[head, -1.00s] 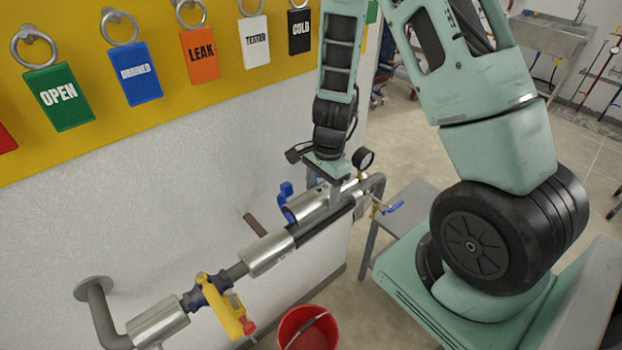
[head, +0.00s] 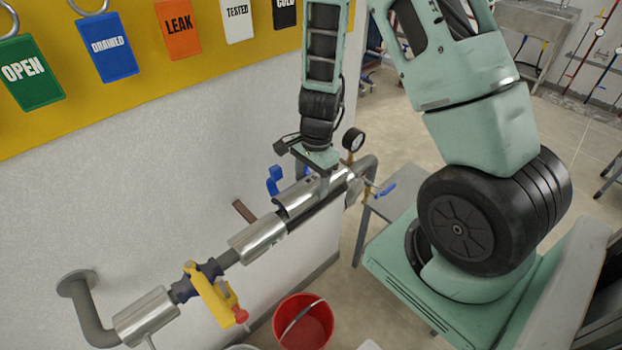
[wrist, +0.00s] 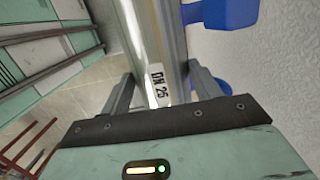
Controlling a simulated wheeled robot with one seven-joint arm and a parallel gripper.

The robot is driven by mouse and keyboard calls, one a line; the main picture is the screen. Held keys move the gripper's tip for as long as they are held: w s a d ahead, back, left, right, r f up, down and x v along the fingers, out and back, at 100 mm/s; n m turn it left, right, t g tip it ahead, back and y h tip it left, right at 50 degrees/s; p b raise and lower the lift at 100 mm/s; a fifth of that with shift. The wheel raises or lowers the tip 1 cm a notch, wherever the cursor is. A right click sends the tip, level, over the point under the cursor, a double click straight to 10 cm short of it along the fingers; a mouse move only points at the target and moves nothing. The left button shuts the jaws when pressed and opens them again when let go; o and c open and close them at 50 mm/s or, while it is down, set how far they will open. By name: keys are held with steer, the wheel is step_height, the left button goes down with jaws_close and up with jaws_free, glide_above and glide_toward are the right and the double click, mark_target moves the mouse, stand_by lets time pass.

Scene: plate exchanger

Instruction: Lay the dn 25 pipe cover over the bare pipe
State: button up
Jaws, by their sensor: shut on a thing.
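The DN 25 pipe cover is a shiny metal half shell (head: 303,192) on the pipe run in the head view. In the wrist view the cover (wrist: 158,45) shows its "DN 25" label between the two fingers. My gripper (wrist: 155,92) is shut on the cover, with a finger on each side. In the head view my gripper (head: 318,172) is over the cover's far part. The cover lies along the pipe line, at or just above the pipe; whether it is fully seated I cannot tell. The bare pipe under it is mostly hidden, with a dark strip (head: 318,212) along its lower edge.
Another metal cover (head: 258,238) sits on the pipe nearer the camera. A yellow valve lockout (head: 216,297), blue valve handles (head: 275,180) (head: 382,190) and a gauge (head: 353,140) stand by the pipe. A red bucket (head: 303,325) is on the floor below. The wall is close behind.

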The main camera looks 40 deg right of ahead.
steer(key=shift+f+b, duration=1.3)
steer(key=shift+f, duration=0.4)
steer(key=shift+f+b, duration=0.4)
steer(key=o, duration=1.1)
steer(key=r, duration=0.5)
steer(key=d+r+p, duration=0.1)
steer(key=r, duration=0.5)
steer(key=d+r, duration=0.1)
steer(key=r, duration=0.5)
steer(key=shift+d+r, duration=0.1)
steer(key=shift+r, duration=0.05)
